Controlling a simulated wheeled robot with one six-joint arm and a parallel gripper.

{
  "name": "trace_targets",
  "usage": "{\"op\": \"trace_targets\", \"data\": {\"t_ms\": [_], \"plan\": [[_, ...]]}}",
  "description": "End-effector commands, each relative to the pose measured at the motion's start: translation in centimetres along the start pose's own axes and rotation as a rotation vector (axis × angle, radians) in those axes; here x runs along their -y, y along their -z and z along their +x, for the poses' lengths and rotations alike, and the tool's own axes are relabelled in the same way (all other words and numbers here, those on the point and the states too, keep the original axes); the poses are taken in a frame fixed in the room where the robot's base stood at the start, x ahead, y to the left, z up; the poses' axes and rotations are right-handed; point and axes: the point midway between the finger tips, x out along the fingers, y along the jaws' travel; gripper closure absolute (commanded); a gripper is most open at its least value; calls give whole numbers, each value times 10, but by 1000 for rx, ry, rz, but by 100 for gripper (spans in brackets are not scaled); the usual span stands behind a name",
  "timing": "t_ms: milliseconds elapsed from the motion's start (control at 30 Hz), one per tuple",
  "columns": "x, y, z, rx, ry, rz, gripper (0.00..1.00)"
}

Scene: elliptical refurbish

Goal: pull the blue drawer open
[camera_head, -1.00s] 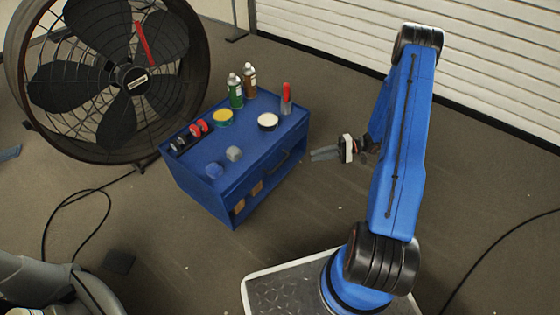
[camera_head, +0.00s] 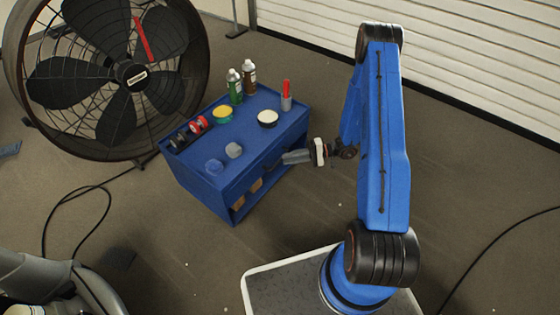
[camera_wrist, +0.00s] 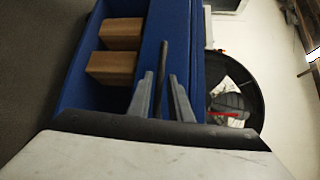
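The blue drawer (camera_wrist: 182,48) is in the upper part of the front of a blue cabinet (camera_head: 205,188) and looks closed. Its dark bar handle (camera_wrist: 161,58) runs upright in the wrist view. My gripper (camera_wrist: 160,76) is open, with one grey finger on each side of the handle's line. I cannot tell whether the fingers touch it. In the head view my gripper (camera_head: 285,158) is at the drawer front, coming from the right, and it hides part of the handle.
Bottles (camera_head: 242,80), tape rolls (camera_head: 197,125) and a red-handled tool in a cup (camera_head: 286,97) stand on the cabinet. Brown boxes (camera_wrist: 112,67) sit in the open shelf below. A large fan (camera_head: 110,80) stands close behind left.

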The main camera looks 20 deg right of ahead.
Motion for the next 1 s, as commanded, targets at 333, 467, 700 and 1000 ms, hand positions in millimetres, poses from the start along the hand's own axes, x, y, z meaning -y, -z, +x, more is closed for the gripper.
{"op": "trace_targets", "data": {"t_ms": [333,467,700,1000], "plan": [[0,-1,41,2,0,1,82],[0,0,45,0,0,1,82],[0,0,45,0,0,0,82],[0,-1,45,0,-1,0,100]]}}
